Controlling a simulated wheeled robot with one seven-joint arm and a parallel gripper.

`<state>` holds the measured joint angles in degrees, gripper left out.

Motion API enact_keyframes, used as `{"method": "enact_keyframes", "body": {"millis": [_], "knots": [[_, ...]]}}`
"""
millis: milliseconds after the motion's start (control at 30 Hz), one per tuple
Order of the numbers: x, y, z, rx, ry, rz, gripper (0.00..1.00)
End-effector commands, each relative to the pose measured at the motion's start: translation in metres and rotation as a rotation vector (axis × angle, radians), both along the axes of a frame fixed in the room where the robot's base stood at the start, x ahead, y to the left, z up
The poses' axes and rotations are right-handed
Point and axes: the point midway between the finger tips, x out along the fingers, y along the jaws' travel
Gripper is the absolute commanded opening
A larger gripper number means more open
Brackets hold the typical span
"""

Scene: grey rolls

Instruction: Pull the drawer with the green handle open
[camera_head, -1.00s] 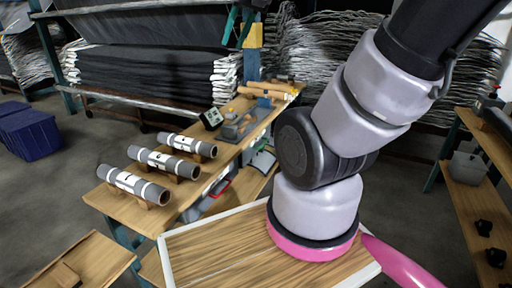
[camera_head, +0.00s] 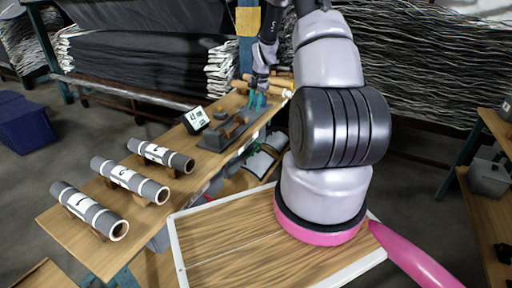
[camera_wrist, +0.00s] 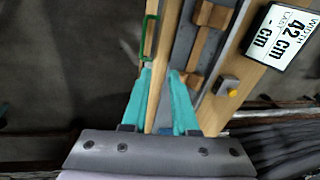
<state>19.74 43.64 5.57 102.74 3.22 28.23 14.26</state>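The green handle (camera_wrist: 149,37) is a thin bar-shaped loop on the side of the wooden bench in the wrist view. My gripper (camera_wrist: 160,76) has two teal fingers with a gap between them, open and empty. Its fingertips are just below the handle in that picture, apart from it, with the bench's wooden edge (camera_wrist: 161,60) showing between them. In the head view, my gripper (camera_head: 258,100) is over the far part of the bench (camera_head: 105,235). The drawer front is seen too edge-on to make out, and I cannot clearly pick out the green handle in the head view.
Several grey rolls (camera_head: 122,177) lie on wooden holders at the near left of the bench. A display sign (camera_head: 196,119) and a grey tool with wooden parts (camera_head: 230,130) stand close to my gripper. A white-edged wooden board (camera_head: 225,235) is in front.

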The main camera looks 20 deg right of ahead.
Motion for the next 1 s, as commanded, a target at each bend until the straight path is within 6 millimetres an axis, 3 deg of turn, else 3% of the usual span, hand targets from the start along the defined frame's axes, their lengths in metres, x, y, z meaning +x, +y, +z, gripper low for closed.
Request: {"method": "enact_keyframes", "body": {"millis": [33, 200, 1000], "knots": [[0.0, -0.007, -0.031, 0.012, 0.023, -0.02, 0.27], [-0.001, -0.021, -0.093, 0.033, 0.054, -0.062, 0.27], [0.012, -0.013, -0.214, 0.04, 0.065, -0.077, 0.27]]}}
